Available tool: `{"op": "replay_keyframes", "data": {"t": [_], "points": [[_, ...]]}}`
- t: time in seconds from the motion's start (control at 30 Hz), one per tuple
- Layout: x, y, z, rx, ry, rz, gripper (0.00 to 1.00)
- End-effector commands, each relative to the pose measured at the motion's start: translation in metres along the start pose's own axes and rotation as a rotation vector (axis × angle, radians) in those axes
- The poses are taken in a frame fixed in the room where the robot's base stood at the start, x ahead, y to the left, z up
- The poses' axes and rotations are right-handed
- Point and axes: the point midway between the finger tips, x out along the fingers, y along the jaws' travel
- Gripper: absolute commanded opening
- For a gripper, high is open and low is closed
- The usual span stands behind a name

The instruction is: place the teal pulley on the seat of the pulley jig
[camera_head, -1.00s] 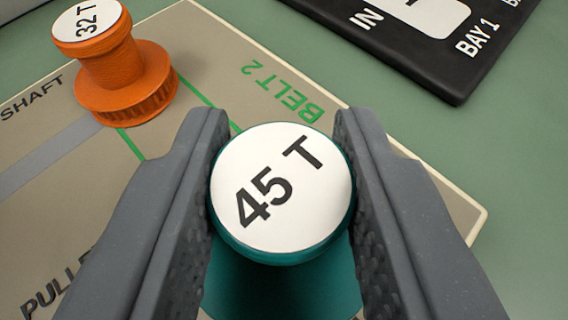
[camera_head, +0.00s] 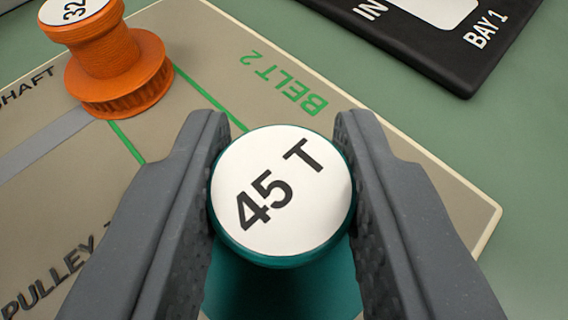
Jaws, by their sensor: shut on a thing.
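The teal pulley (camera_head: 283,254) has a white top marked "45 T". My gripper (camera_head: 283,180) is shut on it, with one grey finger on each side of its knob. The lower part of the pulley runs out of the bottom of the picture, so its underside is hidden. The beige jig board (camera_head: 400,215) lies beneath, with "BELT 2" in green and "PULLEY" lettering partly covered by my left finger. I cannot see the seat, nor tell whether the pulley touches the board.
An orange pulley (camera_head: 120,72) marked "32" stands on the board at the upper left, by a grey strip and green lines. A black panel (camera_head: 440,62) marked "IN" and "BAY 1" lies at the upper right. The green table (camera_head: 530,130) is bare at the right.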

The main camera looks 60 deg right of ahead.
Motion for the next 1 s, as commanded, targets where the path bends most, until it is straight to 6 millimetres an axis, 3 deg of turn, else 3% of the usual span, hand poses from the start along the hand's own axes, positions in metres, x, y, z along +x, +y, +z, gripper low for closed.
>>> {"op": "replay_keyframes", "data": {"t": [0.1, 0.13, 0.2, 0.23, 0.67, 1.0], "points": [[0.001, 0.000, 0.002, 0.000, 0.000, 0.000, 0.03], [0.001, 0.000, 0.002, 0.000, 0.000, 0.000, 0.32], [0.001, 0.000, 0.002, 0.000, 0.000, 0.000, 0.51], [0.001, 0.000, 0.002, 0.000, 0.000, 0.000, 0.55], [-0.009, 0.000, 0.002, 0.001, -0.001, -0.001, 0.55], [-0.070, -0.001, 0.002, -0.001, -0.004, -0.004, 0.55]]}}
